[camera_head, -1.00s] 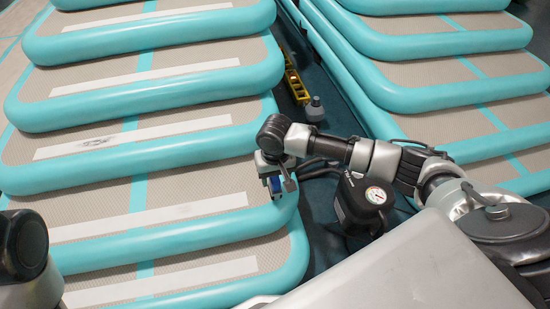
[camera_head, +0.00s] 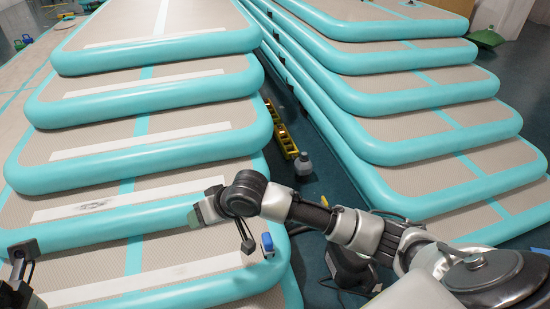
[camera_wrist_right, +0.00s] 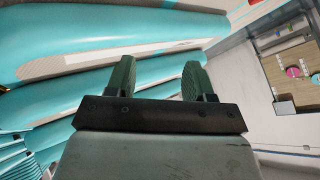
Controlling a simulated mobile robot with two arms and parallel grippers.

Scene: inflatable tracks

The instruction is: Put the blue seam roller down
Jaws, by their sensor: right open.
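The blue seam roller (camera_head: 267,243), a small blue piece, rests on the rounded teal front edge of a lower inflatable track in the left stack, in the head view. My right gripper (camera_head: 200,212) is apart from it, to its upper left above the track. The right wrist view shows that gripper's two dark fingers (camera_wrist_right: 158,68) spread, with nothing between them. The roller does not show in that view. My left gripper (camera_head: 22,268) is at the lower left of the head view; its fingers are too unclear to tell their opening.
Stepped teal and grey tracks fill the left stack (camera_head: 150,160) and right stack (camera_head: 420,95). A yellow tool (camera_head: 282,130) and a grey pump-like item (camera_head: 303,163) lie in the dark gap between them. A green object (camera_head: 487,38) stands at the far right.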

